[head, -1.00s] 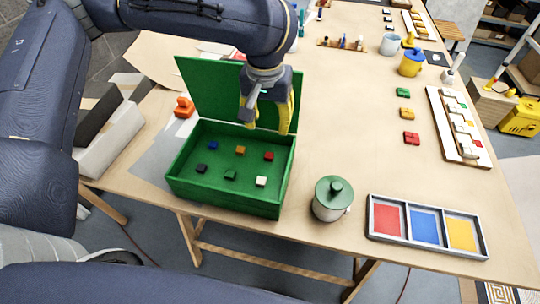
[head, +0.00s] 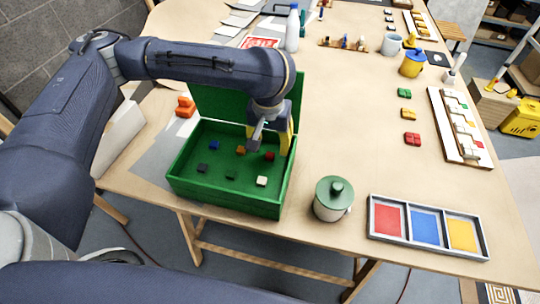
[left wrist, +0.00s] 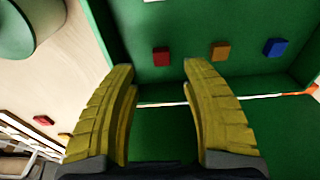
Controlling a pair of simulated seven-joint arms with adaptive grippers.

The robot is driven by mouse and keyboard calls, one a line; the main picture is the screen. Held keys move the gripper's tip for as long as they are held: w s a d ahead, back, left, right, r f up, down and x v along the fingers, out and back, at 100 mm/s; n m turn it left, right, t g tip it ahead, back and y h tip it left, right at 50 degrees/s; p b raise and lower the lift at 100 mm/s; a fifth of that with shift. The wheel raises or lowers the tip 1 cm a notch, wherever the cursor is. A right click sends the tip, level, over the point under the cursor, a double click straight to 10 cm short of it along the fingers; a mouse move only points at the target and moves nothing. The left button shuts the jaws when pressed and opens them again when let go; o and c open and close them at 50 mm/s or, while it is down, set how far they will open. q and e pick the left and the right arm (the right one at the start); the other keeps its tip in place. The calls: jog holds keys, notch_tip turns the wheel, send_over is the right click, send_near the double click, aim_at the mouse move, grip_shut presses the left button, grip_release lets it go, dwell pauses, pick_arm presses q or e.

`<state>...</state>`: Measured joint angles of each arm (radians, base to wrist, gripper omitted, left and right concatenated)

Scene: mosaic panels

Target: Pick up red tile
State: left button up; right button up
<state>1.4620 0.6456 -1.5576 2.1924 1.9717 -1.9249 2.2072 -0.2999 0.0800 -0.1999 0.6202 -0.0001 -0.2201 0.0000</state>
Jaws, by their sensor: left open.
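The red tile (head: 269,156) lies on the floor of the open green box (head: 225,203), near its right wall. In the left wrist view the red tile (left wrist: 161,56) shows just beyond and between the fingertips. My left gripper (head: 270,146) is over the box, close above the red tile. Its yellow fingers are open, with nothing between them in the left wrist view (left wrist: 160,68). An orange tile (head: 241,150) and a blue tile (head: 213,145) lie left of the red one. My right gripper is not in view.
A white tile (head: 261,181), a green tile (head: 231,175) and a black tile (head: 202,168) lie nearer in the box. The raised green lid (head: 215,100) stands behind. A green-lidded pot (head: 333,200) and a three-colour tray (head: 424,228) stand to the right.

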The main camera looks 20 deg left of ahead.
aim_at(270, 155)
pick_arm(q)
jog(key=shift+a+f, duration=0.1)
jog(key=shift+f, duration=1.55)
jog(key=shift+w+f, duration=0.2)
jog(key=shift+f, duration=0.7)
jog(key=shift+c, duration=0.2)
jog(key=c, duration=0.9)
jog(key=shift+c, duration=0.2)
